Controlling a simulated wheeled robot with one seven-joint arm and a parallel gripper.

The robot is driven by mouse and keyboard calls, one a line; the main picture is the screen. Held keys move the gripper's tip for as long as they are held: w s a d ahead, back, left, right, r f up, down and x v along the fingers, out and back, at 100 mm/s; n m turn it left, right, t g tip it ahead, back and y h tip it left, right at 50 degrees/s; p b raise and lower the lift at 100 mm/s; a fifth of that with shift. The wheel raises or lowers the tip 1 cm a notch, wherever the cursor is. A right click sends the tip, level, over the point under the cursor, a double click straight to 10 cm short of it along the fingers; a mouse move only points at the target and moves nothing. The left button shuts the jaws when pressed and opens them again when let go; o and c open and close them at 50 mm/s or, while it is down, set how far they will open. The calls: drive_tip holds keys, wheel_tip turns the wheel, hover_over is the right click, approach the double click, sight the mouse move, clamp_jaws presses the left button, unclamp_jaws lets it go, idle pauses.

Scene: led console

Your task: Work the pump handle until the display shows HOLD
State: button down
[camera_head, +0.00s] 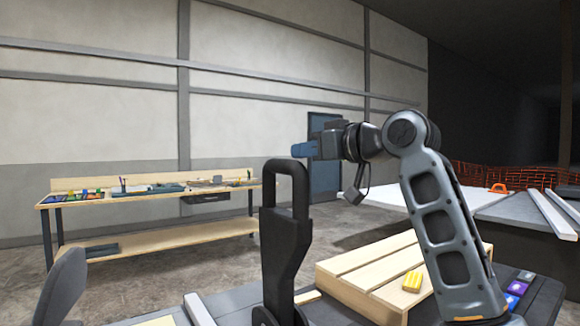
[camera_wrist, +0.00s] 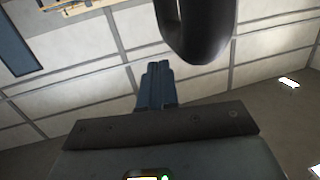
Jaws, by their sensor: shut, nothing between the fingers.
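The black pump handle (camera_head: 288,245) stands upright in the middle foreground of the head view, with an open loop grip at its top. My gripper (camera_head: 299,150), with blue fingers, is shut and empty. In the head view it appears just above and right of the loop's top; I cannot tell the depth gap. In the wrist view the closed fingers (camera_wrist: 156,70) point up the picture, and a dark curved bar, apparently the handle's loop (camera_wrist: 200,35), is beside them to the upper right. No display showing HOLD is visible in either view.
A wooden slatted pallet or crate (camera_head: 365,270) with a yellow block (camera_head: 412,281) lies right of the handle. Coloured buttons or tiles (camera_head: 516,288) are at lower right. A workbench (camera_head: 160,195) stands by the back wall. A grey chair back (camera_head: 65,287) is at lower left.

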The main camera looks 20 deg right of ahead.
drive_tip(key=shift+s+d+r, duration=0.4)
drive_tip(key=shift+s, duration=0.2)
drive_tip(key=shift+s+d+r, duration=0.35)
drive_tip(key=shift+s+r, duration=0.05)
drive_tip(key=shift+s, duration=0.15)
idle(1.5)
drive_tip(key=g+b, duration=0.1)
drive_tip(key=b, duration=0.5)
approach(307, 178)
drive_tip(key=v, duration=0.7)
drive_tip(key=shift+s+a+r, duration=0.1)
drive_tip(key=shift+s, duration=0.05)
drive_tip(key=p+x, duration=0.2)
drive_tip(key=x, duration=1.2)
drive_tip(key=shift+p, duration=0.3)
